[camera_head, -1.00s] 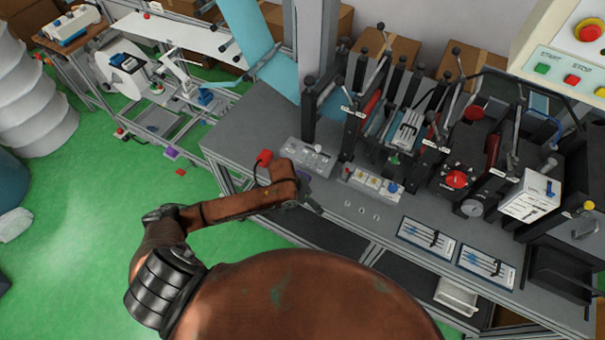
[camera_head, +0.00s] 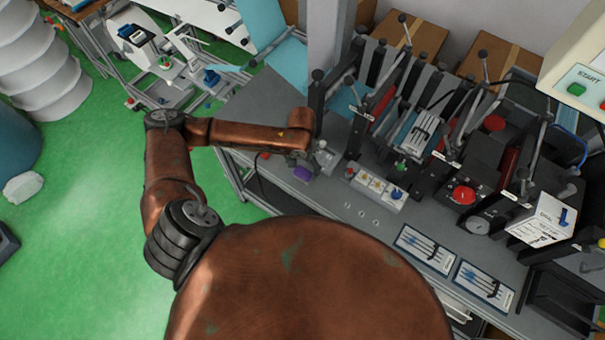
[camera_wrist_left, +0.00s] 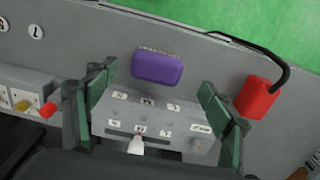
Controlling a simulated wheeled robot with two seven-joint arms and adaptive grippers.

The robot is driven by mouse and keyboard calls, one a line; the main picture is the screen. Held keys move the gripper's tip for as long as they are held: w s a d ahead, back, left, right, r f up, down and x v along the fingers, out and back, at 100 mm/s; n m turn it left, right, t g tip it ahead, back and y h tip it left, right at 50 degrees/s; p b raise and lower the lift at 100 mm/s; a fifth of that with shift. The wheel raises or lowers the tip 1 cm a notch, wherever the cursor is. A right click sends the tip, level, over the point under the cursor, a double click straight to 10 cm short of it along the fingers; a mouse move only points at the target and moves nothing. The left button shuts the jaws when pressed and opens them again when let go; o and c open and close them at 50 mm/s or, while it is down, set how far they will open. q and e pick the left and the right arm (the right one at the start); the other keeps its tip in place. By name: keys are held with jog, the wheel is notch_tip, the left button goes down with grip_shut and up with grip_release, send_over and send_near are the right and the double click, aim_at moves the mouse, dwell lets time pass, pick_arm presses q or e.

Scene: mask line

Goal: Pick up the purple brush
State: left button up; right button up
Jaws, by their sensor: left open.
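The purple brush (camera_head: 302,174) lies on the grey bench near its front edge, just below my left gripper in the head view. In the left wrist view the purple brush (camera_wrist_left: 158,67) is a rounded block with a tan bristle edge, lying flat. My left gripper (camera_head: 324,156) hangs over the bench. In the left wrist view its two green-padded fingers (camera_wrist_left: 158,92) are spread wide and empty, with the brush ahead of and between their tips. My right gripper is not in view.
A grey control box (camera_wrist_left: 155,125) with labelled switches lies between the fingers. A red block (camera_wrist_left: 257,97) with a black cable sits right of the brush. Another button box (camera_head: 376,186) and upright levers (camera_head: 375,62) stand to the right in the head view.

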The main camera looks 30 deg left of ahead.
aim_at(303, 172)
pick_arm(q)
jog(key=f, duration=0.3)
jog(key=shift+w+d, duration=0.25)
jog(key=shift+w, duration=0.05)
jog(key=shift+s+f, duration=0.25)
jog(key=shift+f, duration=0.55)
jog(key=shift+w, duration=0.15)
jog(key=shift+c, duration=0.6)
jog(key=c, duration=0.6)
jog(key=shift+c, duration=1)
jog(key=c, duration=0.3)
jog(key=shift+c, duration=0.3)
jog(key=shift+r, duration=0.1)
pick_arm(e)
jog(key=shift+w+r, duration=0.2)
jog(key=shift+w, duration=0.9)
